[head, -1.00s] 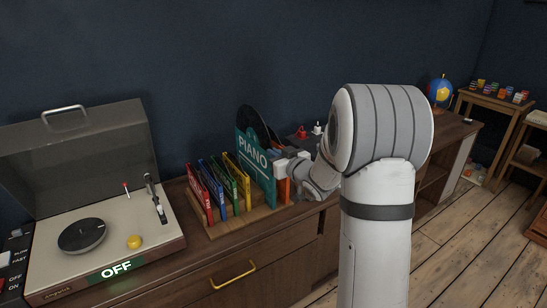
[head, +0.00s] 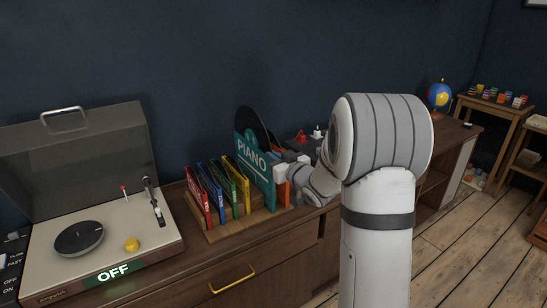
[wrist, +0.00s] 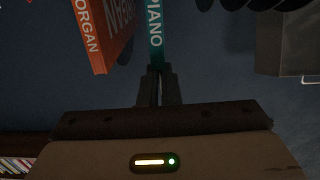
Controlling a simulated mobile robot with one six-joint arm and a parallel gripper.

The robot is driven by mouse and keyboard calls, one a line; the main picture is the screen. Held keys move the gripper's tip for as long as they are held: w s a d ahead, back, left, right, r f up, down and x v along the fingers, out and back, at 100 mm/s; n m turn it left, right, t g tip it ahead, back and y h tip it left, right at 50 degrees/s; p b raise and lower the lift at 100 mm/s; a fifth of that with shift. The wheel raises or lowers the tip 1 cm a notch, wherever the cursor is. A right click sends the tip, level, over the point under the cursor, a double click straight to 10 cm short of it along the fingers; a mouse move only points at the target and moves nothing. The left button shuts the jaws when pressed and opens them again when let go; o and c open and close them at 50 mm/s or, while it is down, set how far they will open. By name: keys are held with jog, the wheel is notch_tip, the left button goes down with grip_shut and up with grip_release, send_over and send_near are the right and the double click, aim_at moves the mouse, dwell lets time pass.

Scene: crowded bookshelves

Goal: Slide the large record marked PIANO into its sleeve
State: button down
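My gripper (head: 283,170) is at the sleeve's right side. In the wrist view the narrow teal PIANO face (wrist: 155,28) ends at the fingertips of my gripper (wrist: 159,72). The fingers are close together, with only a thin dark line between them. I cannot tell whether something thin is between them. The record cannot be made out for certain in the wrist view.
Red, blue, green and yellow sleeves stand in the rack (head: 240,226) to the left. An orange ORGAN sleeve (wrist: 97,35) is close beside the PIANO sleeve. A dark grey box (wrist: 287,38) and dark round shapes (wrist: 245,4) show at the right. The turntable (head: 80,238) stands at the far left.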

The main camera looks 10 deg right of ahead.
jog(key=c, duration=2.1)
grip_release()
jog(key=shift+m+g+h, duration=0.3)
jog(key=shift+g+h, duration=0.1)
jog(key=shift+g, duration=0.3)
jog(key=f, duration=0.4)
jog(key=s+f, duration=0.1)
jog(key=f, duration=0.1)
jog(key=o, duration=0.4)
jog(key=shift+s, duration=0.1)
jog(key=shift+o, duration=0.7)
jog(key=s+d+r+t, duration=0.1)
jog(key=s+d+r, duration=0.1)
jog(key=s+r, duration=0.3)
jog(key=shift+s+d+y, duration=0.15)
jog(key=shift+s+y, duration=0.15)
jog(key=shift+s, duration=0.2)
jog(key=shift+s+d+r+p, duration=0.1)
jog(key=shift+s+r+p, duration=0.05)
jog(key=shift+r+p, duration=0.2)
jog(key=shift+r, duration=0.35)
